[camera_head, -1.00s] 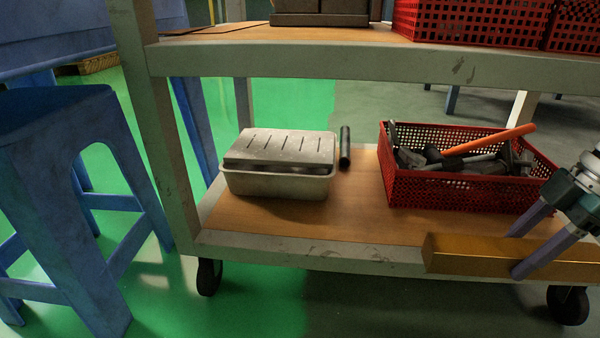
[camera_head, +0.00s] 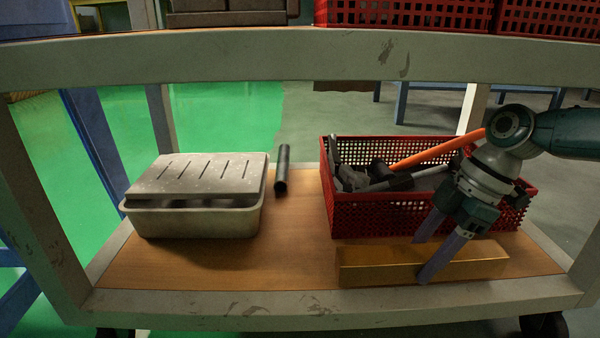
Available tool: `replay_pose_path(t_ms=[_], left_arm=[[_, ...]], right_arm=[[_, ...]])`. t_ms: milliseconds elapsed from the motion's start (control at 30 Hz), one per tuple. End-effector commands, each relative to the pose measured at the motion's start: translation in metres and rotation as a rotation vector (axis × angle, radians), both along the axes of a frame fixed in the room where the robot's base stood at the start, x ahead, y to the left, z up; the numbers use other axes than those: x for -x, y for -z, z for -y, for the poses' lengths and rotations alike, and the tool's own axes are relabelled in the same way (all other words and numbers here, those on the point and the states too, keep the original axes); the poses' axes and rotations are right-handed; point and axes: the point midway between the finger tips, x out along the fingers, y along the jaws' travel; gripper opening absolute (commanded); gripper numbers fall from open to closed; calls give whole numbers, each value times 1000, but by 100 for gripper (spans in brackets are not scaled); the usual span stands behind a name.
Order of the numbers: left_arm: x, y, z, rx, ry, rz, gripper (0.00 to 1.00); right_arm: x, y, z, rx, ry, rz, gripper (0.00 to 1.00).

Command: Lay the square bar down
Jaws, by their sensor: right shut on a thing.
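The square bar (camera_head: 375,266) is a long brass-coloured bar, lying level along the front of the cart's lower shelf (camera_head: 240,270), in front of the red basket. My right gripper (camera_head: 428,262) is shut on the bar right of its middle, with one finger on the near side and the other behind it. The bar looks at or just above the shelf; I cannot tell whether it touches. My left gripper is not in view.
A red mesh basket (camera_head: 350,216) with several tools and an orange handle stands just behind the bar. A grey lidded box (camera_head: 195,215) and a dark tube (camera_head: 282,170) are on the left. The upper shelf edge (camera_head: 260,62) spans above. Shelf is free between box and bar.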

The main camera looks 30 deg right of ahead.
Motion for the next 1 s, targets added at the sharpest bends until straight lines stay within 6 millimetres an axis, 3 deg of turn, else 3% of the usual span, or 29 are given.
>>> replay_pose_path(t_ms=[200,467,767,1000], left_arm=[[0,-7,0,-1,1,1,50],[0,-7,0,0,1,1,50],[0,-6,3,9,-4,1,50],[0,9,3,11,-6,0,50]], right_arm=[[-24,-4,-34,-3,1,9,0],[-32,-3,-48,-2,1,8,0],[-53,-3,-81,-3,0,9,0],[-52,13,-81,0,2,5,0]])
